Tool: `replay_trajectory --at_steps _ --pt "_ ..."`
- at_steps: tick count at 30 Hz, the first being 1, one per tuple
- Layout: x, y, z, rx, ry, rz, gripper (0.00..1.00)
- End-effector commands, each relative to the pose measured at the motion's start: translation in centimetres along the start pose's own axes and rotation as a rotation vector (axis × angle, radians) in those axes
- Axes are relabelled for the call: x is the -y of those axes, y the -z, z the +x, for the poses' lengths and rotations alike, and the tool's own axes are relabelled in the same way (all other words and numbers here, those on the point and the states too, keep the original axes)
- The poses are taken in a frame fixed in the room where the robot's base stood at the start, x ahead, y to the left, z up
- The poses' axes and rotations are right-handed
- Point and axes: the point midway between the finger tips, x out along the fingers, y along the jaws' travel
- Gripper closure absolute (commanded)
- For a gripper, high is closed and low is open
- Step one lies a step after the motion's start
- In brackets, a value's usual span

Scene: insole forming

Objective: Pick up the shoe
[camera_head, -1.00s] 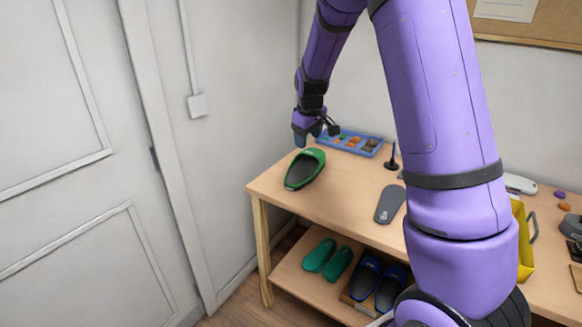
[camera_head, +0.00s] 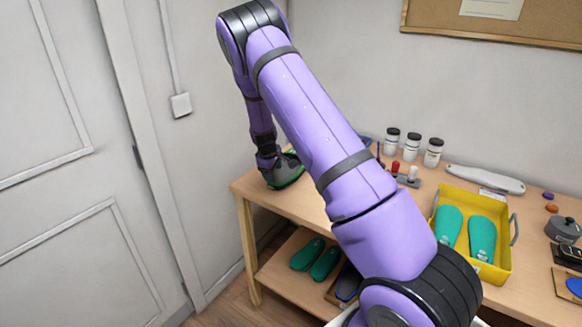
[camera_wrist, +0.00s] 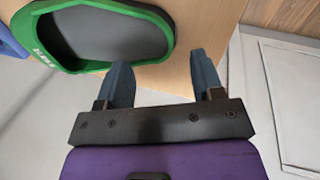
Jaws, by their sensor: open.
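The shoe is a green slide with a dark grey inside. In the head view the shoe (camera_head: 287,172) lies on the table at its far left end, partly hidden by my gripper (camera_head: 268,165). In the wrist view the shoe (camera_wrist: 155,18) is at the upper left, and its green rim reaches the left finger. My gripper (camera_wrist: 160,80) is open, with its two blue-grey fingers apart. Bare table top shows between the fingers. Whether the left finger touches the rim I cannot tell.
The wooden table (camera_head: 312,212) has a lower shelf with green insoles (camera_head: 315,258). A yellow tray (camera_head: 505,268) holding two teal insoles stands at the right. Several white jars (camera_head: 412,147) stand at the back. My arm hides the table's middle. A white wall is close on the left.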

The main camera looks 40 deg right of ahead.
Motion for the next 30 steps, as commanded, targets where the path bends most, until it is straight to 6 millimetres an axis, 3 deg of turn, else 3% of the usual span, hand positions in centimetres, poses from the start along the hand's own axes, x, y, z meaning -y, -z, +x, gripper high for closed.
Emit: replay_trajectory --at_steps 7,15,25,26,30 --pt "0.1 0.1 1.7 0.002 0.001 0.0 0.39" --pt "0.3 0.2 5.3 0.002 0.001 0.001 0.39" --pt "0.3 0.2 5.9 -0.001 0.0 0.001 0.39" --pt "0.3 0.2 5.9 -0.001 0.0 0.001 0.41" --pt "0.3 0.2 5.9 -0.001 0.0 0.001 0.73"
